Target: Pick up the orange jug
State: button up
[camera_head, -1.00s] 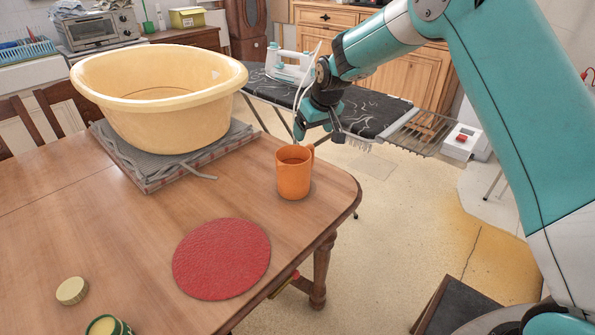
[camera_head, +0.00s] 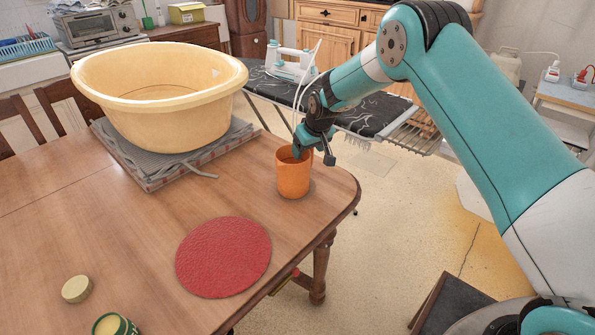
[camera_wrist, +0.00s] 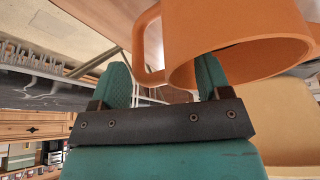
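The orange jug (camera_head: 293,180) stands upright on the wooden table near its right corner. My gripper (camera_head: 298,152) is at the jug's rim, reaching down from above right. In the wrist view the jug (camera_wrist: 235,30) fills the upper right, with its handle (camera_wrist: 140,45) toward the left. My gripper (camera_wrist: 160,78) is open there, its two teal fingers apart. The handle shows between them, with the left finger outside it and the right finger overlapping the jug's mouth. I cannot tell whether either finger touches the jug.
A large cream basin (camera_head: 160,105) sits on a folded grey cloth (camera_head: 150,172) left of the jug. A red round mat (camera_head: 222,257) lies in front. A lid (camera_head: 77,289) and a green jar (camera_head: 115,325) are at front left. An ironing board (camera_head: 370,118) stands behind.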

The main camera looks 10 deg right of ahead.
grip_shut()
